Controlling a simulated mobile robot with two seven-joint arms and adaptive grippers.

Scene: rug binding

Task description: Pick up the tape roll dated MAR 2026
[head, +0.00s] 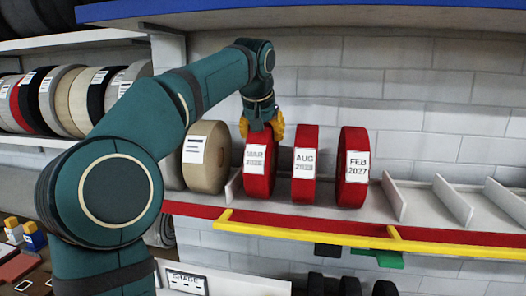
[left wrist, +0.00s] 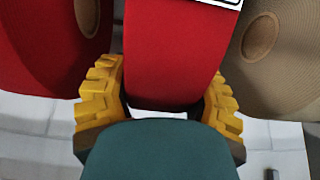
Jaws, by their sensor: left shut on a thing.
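The red tape roll labelled MAR (head: 259,172) stands upright on the shelf; its second label line is too blurred to read surely. My left gripper (head: 262,129) comes down on it from above, with its yellow fingers at the roll's top. In the left wrist view the fingers (left wrist: 165,105) are on both sides of the red roll (left wrist: 168,50), shut on it. Two more red rolls stand to its right, labelled AUG (head: 304,170) and FEB 2027 (head: 352,172). My right gripper is not in view.
A beige roll (head: 206,155) stands close on the left, past a thin divider (head: 233,187). Empty slots with white dividers (head: 452,199) lie to the right. A yellow rail (head: 320,236) runs along the front, and a blue-edged shelf (head: 350,8) hangs above.

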